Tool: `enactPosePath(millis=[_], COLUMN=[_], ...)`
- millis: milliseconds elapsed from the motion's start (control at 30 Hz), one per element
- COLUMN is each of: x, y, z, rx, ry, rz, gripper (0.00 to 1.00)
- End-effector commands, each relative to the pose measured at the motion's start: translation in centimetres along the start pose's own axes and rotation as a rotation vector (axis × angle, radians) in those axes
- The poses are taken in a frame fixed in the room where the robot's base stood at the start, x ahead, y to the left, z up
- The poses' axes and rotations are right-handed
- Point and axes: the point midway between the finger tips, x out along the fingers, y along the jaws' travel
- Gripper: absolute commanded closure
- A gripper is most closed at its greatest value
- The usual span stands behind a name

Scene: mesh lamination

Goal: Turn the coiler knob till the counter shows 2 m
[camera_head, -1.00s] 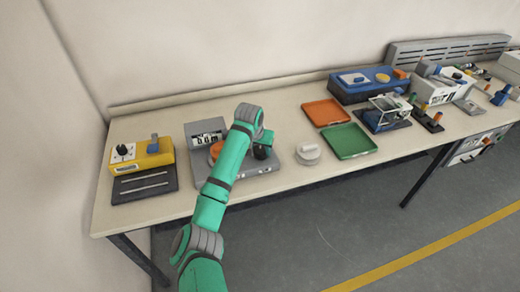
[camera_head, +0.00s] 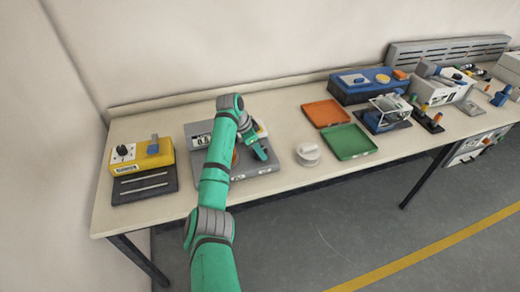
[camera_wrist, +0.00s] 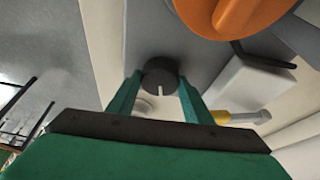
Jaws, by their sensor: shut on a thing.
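The grey coiler (camera_head: 262,178) stands on the bench, left of the middle in the head view. Its counter (camera_head: 201,141) is partly hidden by my arm, and its digits are too small to read surely. The orange reel (camera_head: 236,158) shows partly beside my arm and large at the top of the wrist view (camera_wrist: 235,14). The black coiler knob (camera_wrist: 160,74) with a white mark sits between my fingers in the wrist view. My gripper (camera_head: 263,154) is shut on this knob from above. In the head view the knob is hidden by my gripper.
A yellow unit (camera_head: 152,150) with a black knob stands left of the coiler. A white round object (camera_head: 308,153) lies to the right, then an orange tray (camera_head: 326,113) and a green tray (camera_head: 349,141). More equipment stands at the far right.

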Motion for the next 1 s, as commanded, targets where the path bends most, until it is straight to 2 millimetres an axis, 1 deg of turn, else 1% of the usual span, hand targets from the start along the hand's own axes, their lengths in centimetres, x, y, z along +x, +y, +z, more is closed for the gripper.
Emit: enactPosePath(millis=[300,800,833,867,900,1000], x=[-0.09,-0.02,-0.02,-0.02,-0.01,0.01], y=[-0.22,-0.12,-0.11,-0.10,-0.09,-0.09], z=[-0.13,-0.39,-0.39,-0.39,-0.40,-0.42], rx=[0.092,0.110,0.110,0.110,0.110,0.110], ry=[0.003,0.001,0.001,0.000,0.000,0.001], rz=[0.033,0.039,0.039,0.039,0.040,0.039], gripper=[0.77,0.77,0.47,0.40,0.36,0.36])
